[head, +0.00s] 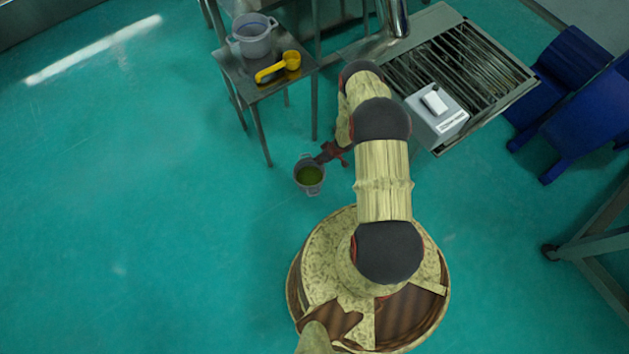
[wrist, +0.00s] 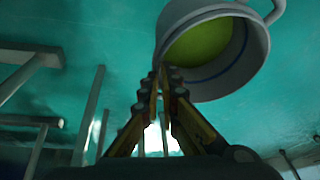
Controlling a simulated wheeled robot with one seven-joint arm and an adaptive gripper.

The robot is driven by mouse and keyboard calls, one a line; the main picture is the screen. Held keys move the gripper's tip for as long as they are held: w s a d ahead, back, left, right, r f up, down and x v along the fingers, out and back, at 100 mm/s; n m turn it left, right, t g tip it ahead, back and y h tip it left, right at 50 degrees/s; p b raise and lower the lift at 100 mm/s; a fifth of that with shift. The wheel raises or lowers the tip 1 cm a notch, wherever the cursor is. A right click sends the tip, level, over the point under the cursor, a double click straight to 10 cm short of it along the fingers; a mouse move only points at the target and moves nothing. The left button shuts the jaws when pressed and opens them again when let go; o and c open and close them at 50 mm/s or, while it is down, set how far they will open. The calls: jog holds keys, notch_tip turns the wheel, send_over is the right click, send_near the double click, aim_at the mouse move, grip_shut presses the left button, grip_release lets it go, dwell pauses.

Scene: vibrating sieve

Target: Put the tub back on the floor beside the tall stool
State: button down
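A grey tub (head: 310,187) with green contents is at the tip of my gripper (head: 324,157), in front of the tall metal stool (head: 245,86) and a little right of it. In the wrist view the tub (wrist: 247,62) is at the upper right, with its handle and green inside showing. The fingers (wrist: 165,84) come together at the near edge of its wall and look shut on it. The part between the fingertips is hidden. I cannot tell whether the tub's base touches the floor.
Another grey tub (head: 254,42) and a yellow scoop (head: 279,66) are on the stool. The sieve machine (head: 468,62) with a white control box (head: 437,112) stands to the right, near my arm. Blue containers (head: 582,110) are farther right. The floor (head: 130,190) on the left is clear.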

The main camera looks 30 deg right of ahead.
aim_at(309, 176)
notch_tip(309, 176, down, 15)
jog(key=s+d+b, duration=0.1)
jog(key=s+b, duration=0.1)
jog(key=b, duration=0.3)
jog(key=shift+d+r, duration=0.15)
jog(key=shift+d, duration=0.1)
jog(key=c, duration=2.5)
grip_release()
jog(key=shift+c, duration=0.2)
jog(key=o, duration=0.4)
jog(key=shift+o, duration=0.5)
